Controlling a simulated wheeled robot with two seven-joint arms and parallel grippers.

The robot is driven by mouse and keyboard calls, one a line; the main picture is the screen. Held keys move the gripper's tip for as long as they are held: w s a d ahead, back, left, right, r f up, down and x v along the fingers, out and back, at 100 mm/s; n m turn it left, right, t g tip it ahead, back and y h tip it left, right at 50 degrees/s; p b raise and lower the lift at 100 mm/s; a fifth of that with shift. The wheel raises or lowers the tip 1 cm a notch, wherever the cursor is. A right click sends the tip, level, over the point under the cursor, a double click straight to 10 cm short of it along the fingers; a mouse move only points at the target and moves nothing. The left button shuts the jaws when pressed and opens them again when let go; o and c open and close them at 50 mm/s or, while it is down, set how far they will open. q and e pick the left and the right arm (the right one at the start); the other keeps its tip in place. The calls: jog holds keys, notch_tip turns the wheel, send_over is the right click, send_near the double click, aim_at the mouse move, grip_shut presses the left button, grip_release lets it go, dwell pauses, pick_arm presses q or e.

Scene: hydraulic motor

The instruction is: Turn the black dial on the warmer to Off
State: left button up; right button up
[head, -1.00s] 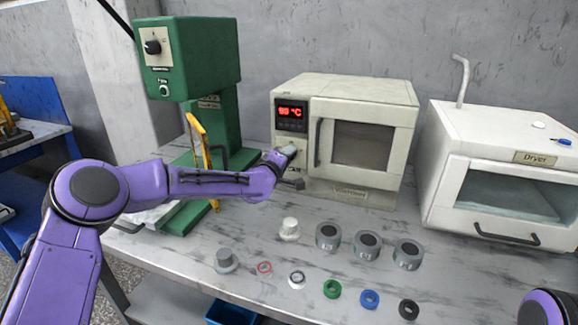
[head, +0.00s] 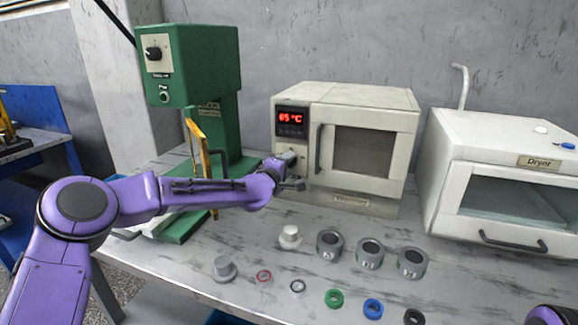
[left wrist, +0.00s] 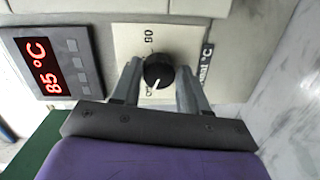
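The warmer (head: 378,120) is a cream box with a windowed door, standing at the back of the bench. Its red display (head: 291,118) reads 85 °C. The black dial (left wrist: 158,70) is on a pale panel below the display. In the left wrist view its white pointer mark points down and slightly left, near a partly hidden label. My left gripper (left wrist: 160,76) has a finger close against each side of the dial and appears shut on it. In the head view the left gripper (head: 290,172) covers the dial. My right gripper is out of view.
A green press (head: 200,75) stands left of the warmer, with a yellow lever (head: 197,150) near my left arm. The dryer (head: 505,170) stands to the right. Several grey cups, caps and coloured rings (head: 335,298) lie in front of the warmer.

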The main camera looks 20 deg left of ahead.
pick_arm(q)
jog(key=shift+o, duration=1.1)
jog(key=s+a+b, duration=0.1)
jog(key=s, duration=0.9)
jog(key=shift+s+r, duration=0.2)
jog(key=shift+r, duration=0.1)
